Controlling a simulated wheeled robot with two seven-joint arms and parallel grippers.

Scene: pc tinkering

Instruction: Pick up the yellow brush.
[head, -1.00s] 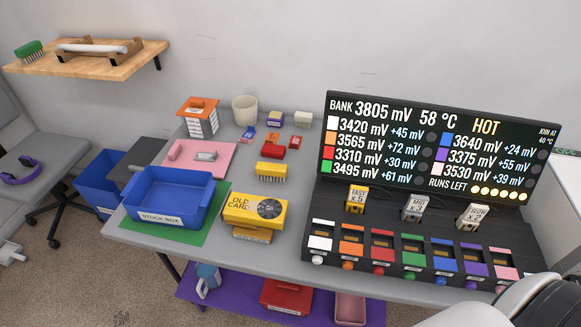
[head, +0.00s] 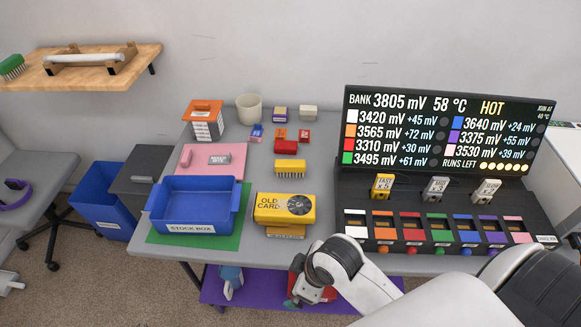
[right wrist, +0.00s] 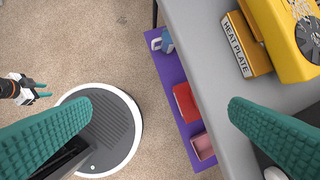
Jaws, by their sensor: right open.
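The yellow brush (head: 290,166) lies on the grey table with its bristles facing down, behind the yellow old card box (head: 285,208). Nothing holds it. My right gripper (head: 294,298) is at the table's front edge, below and in front of the brush, partly hidden by its own wrist. In the right wrist view its teal fingers (right wrist: 160,106) are wide apart with nothing between them; the brush is not in that view. My left gripper (right wrist: 40,90) appears small at the left of the right wrist view, over the floor and away from the table; its opening is unclear.
A blue stock box (head: 193,227) stands left of the card box. A heat plate (right wrist: 240,45) lies beneath the card box. A red block (head: 286,146) sits just behind the brush. The display console (head: 440,228) fills the right side. A purple shelf (right wrist: 170,70) is under the table.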

